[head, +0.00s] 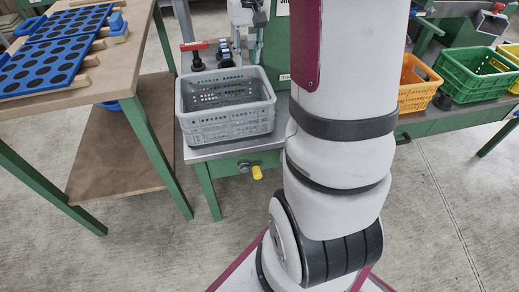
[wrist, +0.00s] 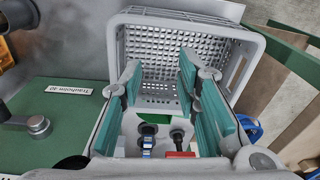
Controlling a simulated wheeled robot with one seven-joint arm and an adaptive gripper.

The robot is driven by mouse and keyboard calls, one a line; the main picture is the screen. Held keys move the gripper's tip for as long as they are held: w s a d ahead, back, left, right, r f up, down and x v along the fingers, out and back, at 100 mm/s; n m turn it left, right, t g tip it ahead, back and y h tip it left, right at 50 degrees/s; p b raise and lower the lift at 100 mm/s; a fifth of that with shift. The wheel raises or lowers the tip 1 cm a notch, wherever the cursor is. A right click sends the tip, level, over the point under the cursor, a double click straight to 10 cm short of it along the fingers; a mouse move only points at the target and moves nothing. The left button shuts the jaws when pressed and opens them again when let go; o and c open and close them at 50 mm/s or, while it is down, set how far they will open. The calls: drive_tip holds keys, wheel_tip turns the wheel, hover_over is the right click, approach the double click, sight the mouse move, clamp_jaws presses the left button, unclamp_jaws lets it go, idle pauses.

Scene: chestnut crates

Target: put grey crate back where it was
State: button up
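The grey crate (head: 226,110) is a perforated plastic box with an open top. In the head view it stands upright and looks empty on the metal-topped bench (head: 205,152), left of my arm. In the wrist view the grey crate (wrist: 188,42) fills the upper middle. My gripper (wrist: 158,78) shows there with its green-padded fingers spread apart and nothing held between them. The fingertips overlap the crate in the picture; I cannot tell whether they touch it. My gripper is outside the head view.
Orange (head: 415,84) and green (head: 474,75) crates stand on a bench right of my arm. A wooden table (head: 120,70) with a blue perforated tray (head: 45,62) is at the left. A red-handled device (head: 196,55) stands just behind the grey crate. Concrete floor is open at the lower right.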

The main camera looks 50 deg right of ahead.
drive_tip(key=s+a+r+n, duration=0.2)
drive_tip(key=s+a+r, duration=0.3)
drive_tip(key=a, duration=0.4)
drive_tip(key=s+a+r+n, duration=0.1)
drive_tip(key=s+a+r, duration=0.1)
drive_tip(key=s+a, duration=0.7)
drive_tip(key=s+a+f+n, duration=0.1)
drive_tip(key=s+a, duration=0.2)
drive_tip(key=s, duration=0.3)
drive_tip(key=s+a+f+n, duration=0.1)
drive_tip(key=s+a, duration=0.3)
drive_tip(key=s, duration=0.3)
drive_tip(key=shift+s+f, duration=0.15)
drive_tip(key=shift+f, duration=0.1)
